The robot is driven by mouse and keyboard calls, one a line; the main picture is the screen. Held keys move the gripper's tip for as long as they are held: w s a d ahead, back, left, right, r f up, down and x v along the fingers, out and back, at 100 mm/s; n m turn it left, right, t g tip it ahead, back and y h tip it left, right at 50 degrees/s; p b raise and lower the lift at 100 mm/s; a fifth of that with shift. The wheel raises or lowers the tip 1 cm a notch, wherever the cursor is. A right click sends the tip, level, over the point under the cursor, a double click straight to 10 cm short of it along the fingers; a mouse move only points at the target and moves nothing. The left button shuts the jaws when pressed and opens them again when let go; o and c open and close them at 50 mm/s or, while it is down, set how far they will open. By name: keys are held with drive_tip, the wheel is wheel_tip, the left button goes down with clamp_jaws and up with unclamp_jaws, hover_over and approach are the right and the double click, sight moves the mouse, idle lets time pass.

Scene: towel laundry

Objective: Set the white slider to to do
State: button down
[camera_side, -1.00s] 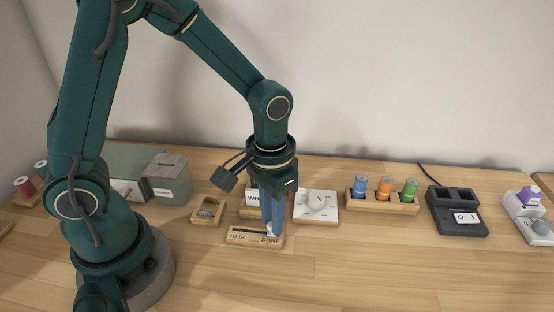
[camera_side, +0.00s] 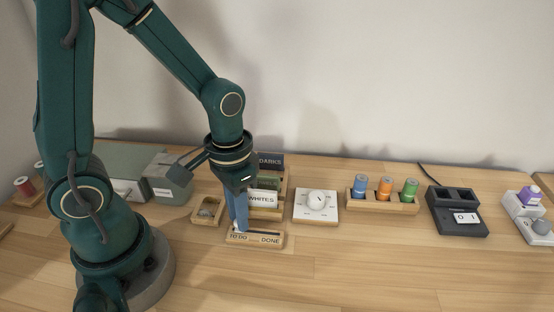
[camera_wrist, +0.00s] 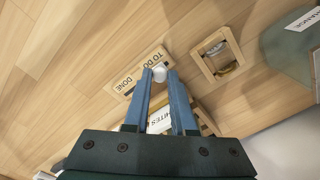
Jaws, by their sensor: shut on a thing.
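The wooden slider board (camera_side: 257,241) lies on the table with a dark slot, TO DO printed at its left end and DONE at its right. My gripper (camera_side: 241,229) points down at the TO DO end of the slot. In the wrist view, the white slider (camera_wrist: 160,74) is a small white knob between the blue fingertips (camera_wrist: 160,72), beside the words TO DO. The fingers are shut on it. In the side view the fingers mostly hide the knob.
Behind the board stands a wooden holder with cards, WHITES (camera_side: 262,199) in front. A small wooden tray (camera_side: 207,211) is to the left, a white dial (camera_side: 317,202) to the right. The table in front is clear.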

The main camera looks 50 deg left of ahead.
drive_tip(key=shift+s+a, duration=0.15)
drive_tip(key=shift+a, duration=0.05)
drive_tip(key=c, duration=0.8)
unclamp_jaws()
drive_tip(key=shift+o, duration=0.2)
wheel_tip(320, 180, up, 3)
drive_tip(key=shift+r, duration=1.1)
